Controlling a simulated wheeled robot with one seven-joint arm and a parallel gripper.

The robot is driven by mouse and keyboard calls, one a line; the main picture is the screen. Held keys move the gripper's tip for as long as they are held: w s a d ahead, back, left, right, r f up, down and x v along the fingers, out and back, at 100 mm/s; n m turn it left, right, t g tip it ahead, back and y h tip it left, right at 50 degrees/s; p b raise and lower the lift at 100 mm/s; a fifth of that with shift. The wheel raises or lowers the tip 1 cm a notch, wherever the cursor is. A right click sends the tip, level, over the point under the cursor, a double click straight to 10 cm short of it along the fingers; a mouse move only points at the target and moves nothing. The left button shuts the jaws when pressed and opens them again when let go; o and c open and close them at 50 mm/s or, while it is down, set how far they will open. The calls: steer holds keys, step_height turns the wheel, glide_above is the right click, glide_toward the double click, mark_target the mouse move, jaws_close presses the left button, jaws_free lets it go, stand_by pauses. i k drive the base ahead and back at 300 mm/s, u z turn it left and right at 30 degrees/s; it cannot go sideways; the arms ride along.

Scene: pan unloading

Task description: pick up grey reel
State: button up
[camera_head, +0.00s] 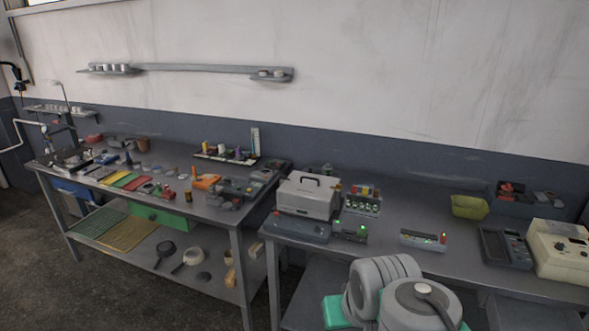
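I cannot single out the grey reel with certainty. My gripper does not show. Large rounded grey and teal parts at the bottom right look like my own arm and hide part of the right workbench.
The left workbench top (215,213) is crowded with small parts and coloured trays. The right workbench (310,250) holds a grey case (308,197), a yellow-green bin (469,206) and instruments (562,250). A wall shelf (190,68) hangs above. Open floor (40,285) lies at lower left.

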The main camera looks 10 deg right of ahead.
mark_target(326, 169)
steer(key=u, duration=0.65)
steer(key=i, duration=1.75)
steer(key=z, duration=0.95)
steer(key=i, duration=0.65)
steer(key=z, duration=0.65)
